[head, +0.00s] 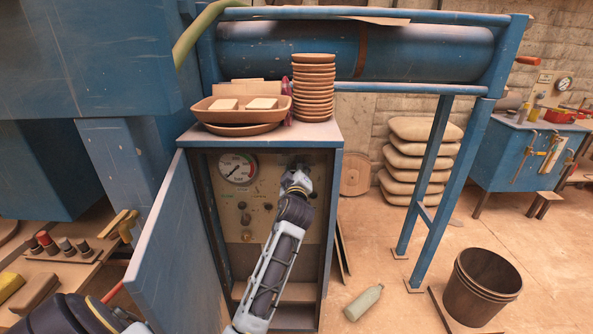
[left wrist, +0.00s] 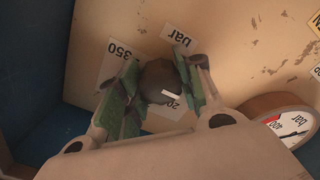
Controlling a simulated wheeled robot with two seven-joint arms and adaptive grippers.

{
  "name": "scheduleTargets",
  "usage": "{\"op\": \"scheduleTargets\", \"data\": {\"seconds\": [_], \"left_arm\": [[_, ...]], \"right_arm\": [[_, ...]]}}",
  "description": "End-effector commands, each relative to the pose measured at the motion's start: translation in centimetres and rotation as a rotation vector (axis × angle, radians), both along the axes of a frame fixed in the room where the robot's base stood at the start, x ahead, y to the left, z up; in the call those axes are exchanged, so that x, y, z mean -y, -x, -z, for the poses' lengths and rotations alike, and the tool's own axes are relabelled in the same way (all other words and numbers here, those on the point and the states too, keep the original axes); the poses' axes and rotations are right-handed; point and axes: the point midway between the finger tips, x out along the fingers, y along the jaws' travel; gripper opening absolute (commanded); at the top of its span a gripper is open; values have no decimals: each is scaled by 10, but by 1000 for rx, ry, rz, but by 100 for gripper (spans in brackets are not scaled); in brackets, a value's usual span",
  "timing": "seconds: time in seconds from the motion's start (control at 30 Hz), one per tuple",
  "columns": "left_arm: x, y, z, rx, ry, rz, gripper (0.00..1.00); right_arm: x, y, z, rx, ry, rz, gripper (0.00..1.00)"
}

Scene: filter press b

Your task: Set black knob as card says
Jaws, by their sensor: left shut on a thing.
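The black knob (left wrist: 160,78) is on the beige panel (head: 245,195) inside the open blue cabinet. It is round and dark, with a white pointer mark. I cannot make out a card. My right gripper is out of view.
The cabinet's blue door (head: 172,250) stands open on the left. Stacked brown bowls (head: 313,85) and a tray (head: 240,118) stand on the cabinet top. A bucket (head: 482,287) and a green bottle (head: 363,303) are on the floor at right.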

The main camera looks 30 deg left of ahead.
Motion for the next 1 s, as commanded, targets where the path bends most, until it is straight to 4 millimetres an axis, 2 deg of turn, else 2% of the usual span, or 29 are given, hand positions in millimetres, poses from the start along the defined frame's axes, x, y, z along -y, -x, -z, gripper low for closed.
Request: {"op": "scheduleTargets", "data": {"seconds": [0.3,0.47,1.0], "left_arm": [[0,0,1,-15,-20,-1,12],[-1,0,0,-41,-61,-1,12],[-1,0,-1,-218,-349,-1,12]], "right_arm": [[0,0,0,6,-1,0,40],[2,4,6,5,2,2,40],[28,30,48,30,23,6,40]]}}
